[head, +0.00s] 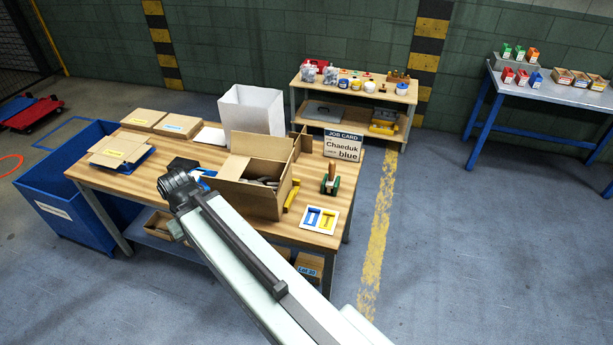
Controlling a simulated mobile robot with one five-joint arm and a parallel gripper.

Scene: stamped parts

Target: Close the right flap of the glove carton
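The open glove carton (250,201) stands on the wooden workbench, with dark grey contents (264,181) partly showing inside. Another flap lies over the left part of the opening, and the rear side is raised. My arm reaches in from the bottom, and the dark end of it with my gripper (180,184) is just left of the carton, apart from the right flap. The fingers are too small and hidden to tell whether they are open or shut.
A job card (343,146), a green hand tool (330,181) and a blue-and-yellow tray (320,219) are right of the carton. A white bin (251,108) stands behind it. Flat cartons (120,147) lie at the left. A blue bin (80,210) stands on the floor beside the bench (150,185).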

